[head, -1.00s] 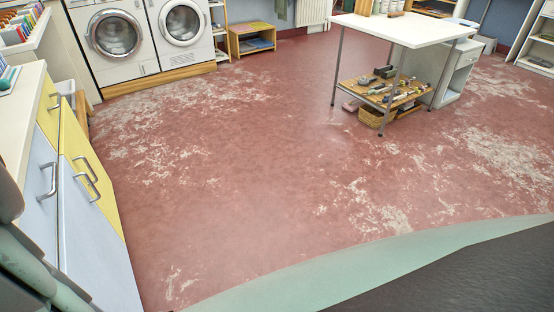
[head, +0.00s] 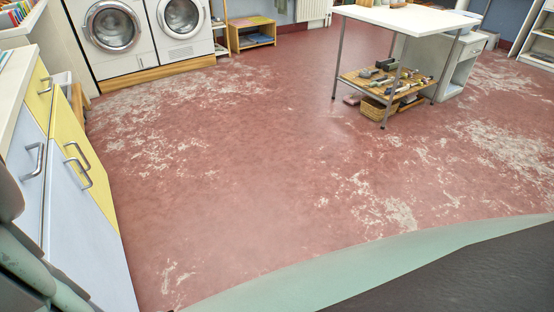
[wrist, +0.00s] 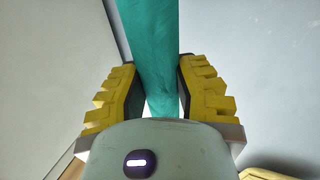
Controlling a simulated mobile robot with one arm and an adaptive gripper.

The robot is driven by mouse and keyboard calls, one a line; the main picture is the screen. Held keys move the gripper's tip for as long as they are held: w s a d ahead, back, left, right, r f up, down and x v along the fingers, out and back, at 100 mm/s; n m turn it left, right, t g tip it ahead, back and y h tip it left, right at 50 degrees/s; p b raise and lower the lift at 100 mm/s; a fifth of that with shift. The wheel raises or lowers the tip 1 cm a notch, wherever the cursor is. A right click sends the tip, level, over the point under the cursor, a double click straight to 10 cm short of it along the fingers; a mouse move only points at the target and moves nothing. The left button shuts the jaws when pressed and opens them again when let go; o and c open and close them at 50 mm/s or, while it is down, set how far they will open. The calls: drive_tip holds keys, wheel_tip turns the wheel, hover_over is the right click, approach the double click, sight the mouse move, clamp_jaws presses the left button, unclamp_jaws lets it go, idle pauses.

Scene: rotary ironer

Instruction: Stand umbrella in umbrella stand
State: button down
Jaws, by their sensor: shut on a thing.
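In the wrist view my gripper (wrist: 160,88) has its yellow ridged fingers on either side of a teal umbrella (wrist: 150,40). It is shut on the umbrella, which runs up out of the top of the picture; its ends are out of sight. The head view does not show the gripper or the umbrella. I see no umbrella stand that I can make out in either view.
Yellow and pale blue cabinets (head: 75,190) line the left side. Two front-loading washers (head: 145,35) stand at the back left. A white-topped table (head: 405,22) with a laden lower shelf stands at the upper right. The red worn floor (head: 250,160) between is clear.

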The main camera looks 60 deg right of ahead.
drive_tip(key=shift+f+b, duration=1.7)
drive_tip(key=shift+f, duration=0.4)
drive_tip(key=c, duration=0.7)
unclamp_jaws()
drive_tip(key=shift+f, duration=0.1)
drive_tip(key=v, duration=1.2)
